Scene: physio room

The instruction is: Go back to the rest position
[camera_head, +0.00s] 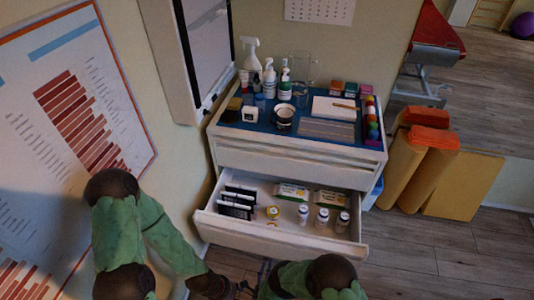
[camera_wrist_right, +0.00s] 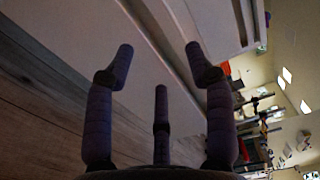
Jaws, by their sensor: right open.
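My right gripper (camera_head: 262,272) is small and dark at the bottom of the head view, in front of and below the open drawer. In the right wrist view my right gripper (camera_wrist_right: 158,65) has its dark fingers spread, with nothing between them. A white cabinet surface lies beyond the fingertips. My left arm, with green covers, comes in from the left and reaches down to the bottom centre. The dark parts of both arms crowd together there, so the state of my left gripper (camera_head: 242,287) cannot be made out.
The white cabinet (camera_head: 285,158) has its lower drawer (camera_head: 280,241) pulled out, holding bottles, dark boxes and packets. Bottles, a jug and a mug stand on its blue top. A wall chart (camera_head: 75,110) is close on the left. Orange rolls (camera_head: 405,165) stand at right. Floor (camera_head: 440,265) is clear at lower right.

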